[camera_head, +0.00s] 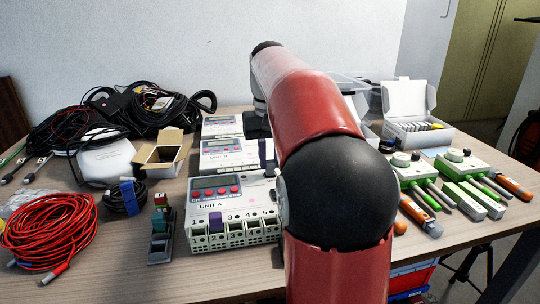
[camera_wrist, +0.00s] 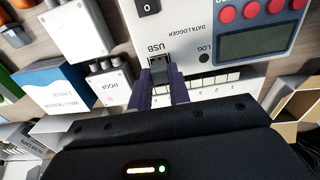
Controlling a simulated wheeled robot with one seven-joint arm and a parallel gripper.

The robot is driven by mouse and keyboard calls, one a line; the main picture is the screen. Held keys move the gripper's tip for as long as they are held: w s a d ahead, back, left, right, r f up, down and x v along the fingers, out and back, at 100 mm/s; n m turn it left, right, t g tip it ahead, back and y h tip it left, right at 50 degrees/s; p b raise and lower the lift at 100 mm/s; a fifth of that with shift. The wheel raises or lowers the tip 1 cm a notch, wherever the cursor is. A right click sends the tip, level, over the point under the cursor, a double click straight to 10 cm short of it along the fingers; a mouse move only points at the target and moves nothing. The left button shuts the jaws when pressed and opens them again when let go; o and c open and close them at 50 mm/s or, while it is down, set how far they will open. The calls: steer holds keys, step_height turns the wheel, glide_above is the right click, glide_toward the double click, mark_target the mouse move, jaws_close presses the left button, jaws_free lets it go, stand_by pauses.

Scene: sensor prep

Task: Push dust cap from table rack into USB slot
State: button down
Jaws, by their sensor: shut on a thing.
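In the wrist view, my gripper (camera_wrist: 161,74) has purple fingers shut on a small dark dust cap (camera_wrist: 160,88), mostly hidden between them. The fingertips are right at the USB slot (camera_wrist: 157,60) on the white data logger (camera_wrist: 200,40). I cannot tell whether the cap is inside the slot or just in front of it. In the head view, a purple finger (camera_head: 266,152) shows beside my arm, which hides the rest. The unit marked A (camera_head: 233,208) stands at the table's front. The small table rack (camera_head: 160,238) stands left of it, with green and red pieces on it.
Units like A stand behind it, including one marked B (camera_head: 228,153). A red cable coil (camera_head: 48,230) and a small blue-banded coil (camera_head: 124,198) lie left. An open cardboard box (camera_head: 164,156) stands behind them. Green-topped devices (camera_head: 410,168) and an open white box (camera_head: 410,105) are right.

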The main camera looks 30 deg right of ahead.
steer(key=shift+f, duration=0.7)
stand_by(1.8)
steer(key=c, duration=1.2)
jaws_free()
steer(key=shift+c, duration=0.2)
steer(key=shift+o, duration=0.8)
steer(key=shift+r+p, duration=0.1)
steer(key=shift+p, duration=0.2)
steer(key=shift+r+p, duration=0.3)
steer(key=shift+r, duration=3.15)
